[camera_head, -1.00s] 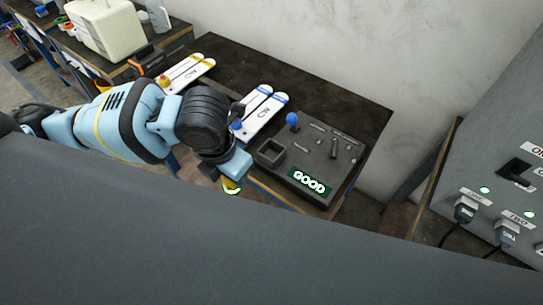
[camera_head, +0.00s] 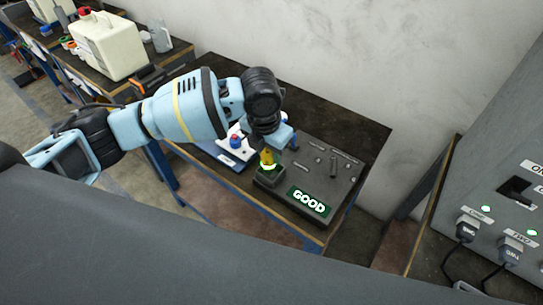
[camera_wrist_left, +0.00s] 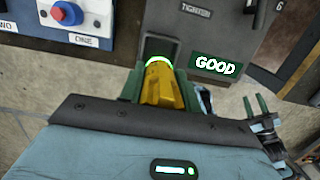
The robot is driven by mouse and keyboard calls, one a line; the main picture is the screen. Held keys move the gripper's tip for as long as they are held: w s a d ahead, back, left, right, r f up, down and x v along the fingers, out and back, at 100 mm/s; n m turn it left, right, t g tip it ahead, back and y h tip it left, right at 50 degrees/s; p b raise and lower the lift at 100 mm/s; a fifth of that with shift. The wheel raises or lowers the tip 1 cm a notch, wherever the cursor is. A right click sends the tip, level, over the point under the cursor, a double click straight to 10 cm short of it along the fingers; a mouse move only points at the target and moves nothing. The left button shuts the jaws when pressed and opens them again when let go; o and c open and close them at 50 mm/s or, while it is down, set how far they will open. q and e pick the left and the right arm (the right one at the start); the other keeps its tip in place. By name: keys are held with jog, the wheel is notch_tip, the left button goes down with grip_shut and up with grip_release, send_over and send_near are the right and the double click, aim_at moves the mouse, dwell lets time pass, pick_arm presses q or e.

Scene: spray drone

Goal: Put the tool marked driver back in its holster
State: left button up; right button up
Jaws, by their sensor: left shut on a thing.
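My left gripper (camera_head: 272,148) is shut on a yellow tool (camera_head: 267,158) with a glowing green ring at its lower end. No driver marking is readable on it. The tool points down just over the square dark socket (camera_head: 270,183), which looks like the holster, at the near left corner of the grey GOOD panel. In the left wrist view, the tool (camera_wrist_left: 162,88) lies between the green jaws, with its ring at the edge of the socket (camera_wrist_left: 165,47). I cannot tell whether its tip is inside.
The grey panel (camera_head: 325,183) carries several small parts and a lit GOOD sign (camera_head: 309,201). A wall cabinet with plugs (camera_head: 505,185) is at the right. The back of the bench is bare.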

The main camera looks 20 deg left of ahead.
aim_at(271, 158)
pick_arm(q)
jog(key=shift+w+d, duration=0.15)
jog(key=shift+w, duration=0.4)
jog(key=shift+f, duration=0.1)
jog(key=shift+f, duration=1.7)
jog(key=shift+f, duration=0.15)
jog(key=o, duration=1.2)
